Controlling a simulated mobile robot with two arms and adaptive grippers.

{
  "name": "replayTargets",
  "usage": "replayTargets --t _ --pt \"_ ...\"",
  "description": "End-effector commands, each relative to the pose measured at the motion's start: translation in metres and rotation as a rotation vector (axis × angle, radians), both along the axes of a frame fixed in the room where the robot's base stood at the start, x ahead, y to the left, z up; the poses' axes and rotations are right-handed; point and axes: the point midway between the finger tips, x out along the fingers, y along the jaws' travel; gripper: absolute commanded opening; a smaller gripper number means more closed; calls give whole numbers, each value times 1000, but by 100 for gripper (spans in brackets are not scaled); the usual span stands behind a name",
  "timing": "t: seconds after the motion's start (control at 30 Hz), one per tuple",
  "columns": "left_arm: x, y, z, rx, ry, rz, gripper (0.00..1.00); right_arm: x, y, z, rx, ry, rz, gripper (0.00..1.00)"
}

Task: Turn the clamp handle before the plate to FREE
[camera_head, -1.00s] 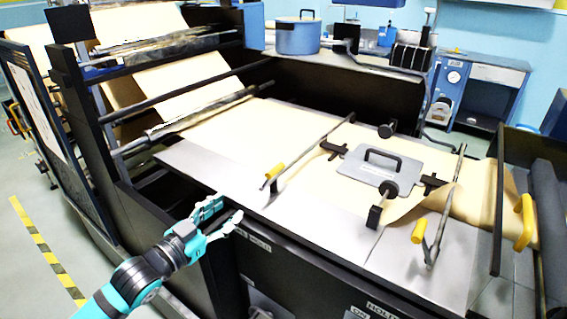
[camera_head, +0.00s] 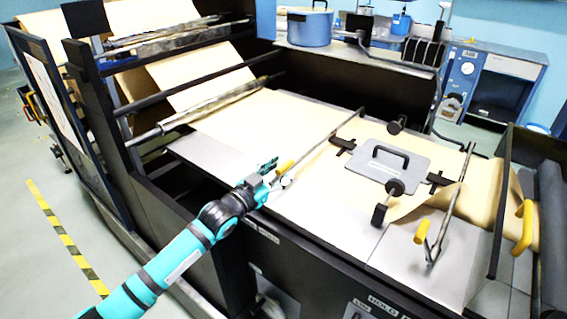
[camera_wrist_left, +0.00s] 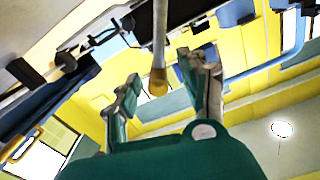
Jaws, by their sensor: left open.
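The clamp handle before the plate is a long grey bar with a yellow grip (camera_head: 285,167), lying across the brown paper left of the grey plate (camera_head: 388,165). My left gripper (camera_head: 277,172) is open at the yellow grip's end. In the left wrist view, the yellow grip (camera_wrist_left: 158,82) lies between and beyond the open fingers (camera_wrist_left: 163,88); contact cannot be told. A second bar with a yellow grip (camera_head: 422,231) lies right of the plate. My right gripper is not in view.
Black clamp pieces (camera_head: 380,214) stand around the plate. A yellow handle (camera_head: 524,226) is at the far right. A label reading HOLD (camera_head: 382,303) is on the dark front panel. Rollers (camera_head: 205,108) carry the paper at the left. A blue pot (camera_head: 304,27) stands behind.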

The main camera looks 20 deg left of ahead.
Motion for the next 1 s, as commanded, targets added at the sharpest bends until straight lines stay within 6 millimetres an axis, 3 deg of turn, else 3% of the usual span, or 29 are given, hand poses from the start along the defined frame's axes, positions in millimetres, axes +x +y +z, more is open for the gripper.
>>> replayTargets --t 0.2,0.47,0.8,1.0 --pt "15 -6 0 -1 1 -1 44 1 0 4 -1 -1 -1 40" --pt "16 -6 0 0 0 0 44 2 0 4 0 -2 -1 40" --pt "15 -6 0 0 0 0 2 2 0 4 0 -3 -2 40" --pt "15 -5 0 -1 0 0 0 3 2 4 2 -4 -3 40"
